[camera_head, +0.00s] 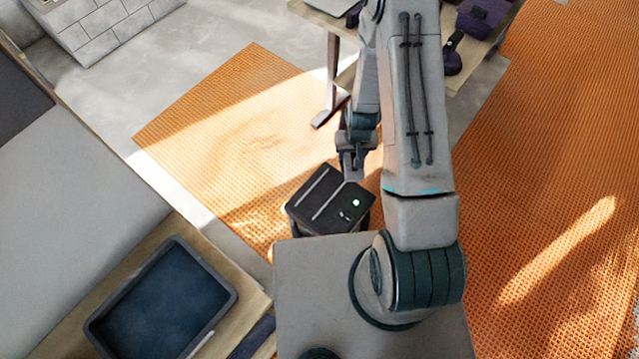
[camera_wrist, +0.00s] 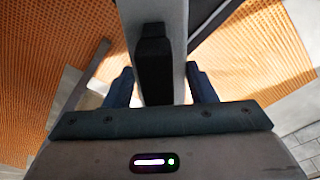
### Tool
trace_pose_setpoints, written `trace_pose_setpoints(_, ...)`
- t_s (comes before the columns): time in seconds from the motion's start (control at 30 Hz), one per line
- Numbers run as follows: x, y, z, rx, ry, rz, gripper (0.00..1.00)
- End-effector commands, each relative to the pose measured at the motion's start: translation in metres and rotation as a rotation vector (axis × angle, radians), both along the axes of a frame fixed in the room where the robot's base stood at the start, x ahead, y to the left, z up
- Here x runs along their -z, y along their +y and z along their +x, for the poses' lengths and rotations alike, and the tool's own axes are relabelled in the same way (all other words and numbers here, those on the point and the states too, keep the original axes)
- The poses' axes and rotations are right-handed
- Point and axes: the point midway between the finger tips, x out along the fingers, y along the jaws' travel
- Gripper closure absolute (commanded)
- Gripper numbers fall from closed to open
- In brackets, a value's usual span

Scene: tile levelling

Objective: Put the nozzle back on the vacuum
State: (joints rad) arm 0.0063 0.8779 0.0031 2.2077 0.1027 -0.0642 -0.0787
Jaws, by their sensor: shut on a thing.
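My gripper (camera_head: 352,168) points down over the orange rug, beyond the front of my grey platform. In the wrist view its two fingers (camera_wrist: 160,88) stand either side of a long grey piece with a black part on it (camera_wrist: 154,65). It is shut on this piece, which looks like the nozzle; its far end runs out of view. A black box with two pale stripes and a green light (camera_head: 318,196) is just below and in front of the gripper. I cannot tell whether it is the vacuum or part of me.
A table (camera_head: 478,78) at the top carries a dark upright tool (camera_head: 453,58) and a dark purple box (camera_head: 484,18). A dark tray (camera_head: 226,291) lies at lower left. The rug on the left (camera_head: 220,125) is clear.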

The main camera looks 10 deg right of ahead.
Motion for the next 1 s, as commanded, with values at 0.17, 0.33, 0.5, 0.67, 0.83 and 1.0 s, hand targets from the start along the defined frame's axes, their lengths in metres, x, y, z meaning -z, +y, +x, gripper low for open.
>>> trace_pose_setpoints(0.17,0.019,0.002,0.009,0.045,0.001,-0.004,0.68)
trace_pose_setpoints(0.33,0.029,0.003,0.018,0.095,0.002,-0.006,0.68)
trace_pose_setpoints(0.5,0.039,0.001,0.026,0.155,0.004,-0.009,0.68)
trace_pose_setpoints(0.67,0.047,0.000,0.034,0.210,0.005,-0.011,0.68)
trace_pose_setpoints(0.83,0.056,0.000,0.041,0.268,0.005,-0.012,0.68)
trace_pose_setpoints(1.0,0.063,0.000,0.047,0.328,0.004,-0.013,0.68)
